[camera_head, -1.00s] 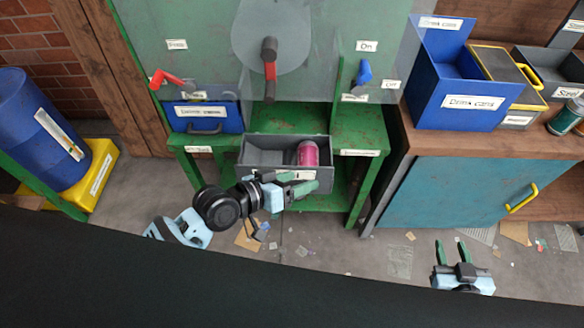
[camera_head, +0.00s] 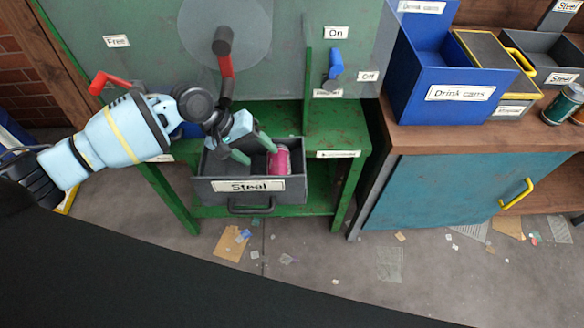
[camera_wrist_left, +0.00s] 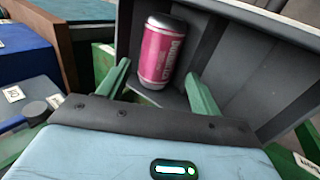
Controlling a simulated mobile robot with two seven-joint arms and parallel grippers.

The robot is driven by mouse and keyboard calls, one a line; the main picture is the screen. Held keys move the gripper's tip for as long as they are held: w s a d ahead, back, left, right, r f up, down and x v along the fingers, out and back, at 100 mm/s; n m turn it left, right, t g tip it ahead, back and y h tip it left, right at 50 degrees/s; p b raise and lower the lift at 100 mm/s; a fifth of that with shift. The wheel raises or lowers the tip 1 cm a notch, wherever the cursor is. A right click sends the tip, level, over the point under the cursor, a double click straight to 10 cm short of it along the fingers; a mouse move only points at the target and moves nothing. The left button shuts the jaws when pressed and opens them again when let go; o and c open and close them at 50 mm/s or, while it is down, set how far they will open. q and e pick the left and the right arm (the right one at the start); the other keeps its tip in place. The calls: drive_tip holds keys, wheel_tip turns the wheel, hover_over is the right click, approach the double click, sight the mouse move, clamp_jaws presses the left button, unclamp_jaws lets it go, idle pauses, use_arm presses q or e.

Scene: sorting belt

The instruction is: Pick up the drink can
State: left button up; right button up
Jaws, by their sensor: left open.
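Whether a finger touches the can is unclear. My right gripper is out of the head view.
A blue "Drink cans" bin (camera_head: 458,93) and a grey steel bin (camera_head: 562,75) stand on the wooden counter at right. A dark green can (camera_head: 562,105) stands near them. A crank handle (camera_head: 224,60) and blue lever (camera_head: 335,65) are above the drawer. Scraps litter the floor.

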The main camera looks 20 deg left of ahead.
sight(271, 166)
use_arm(q)
drive_tip(key=shift+b+x, duration=0.3)
drive_tip(key=shift+x, duration=3.6)
drive_tip(key=shift+s, duration=0.2)
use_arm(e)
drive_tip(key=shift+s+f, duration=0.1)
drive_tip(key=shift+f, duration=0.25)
use_arm(q)
drive_tip(key=shift+c, duration=0.4)
drive_tip(key=c, duration=0.5)
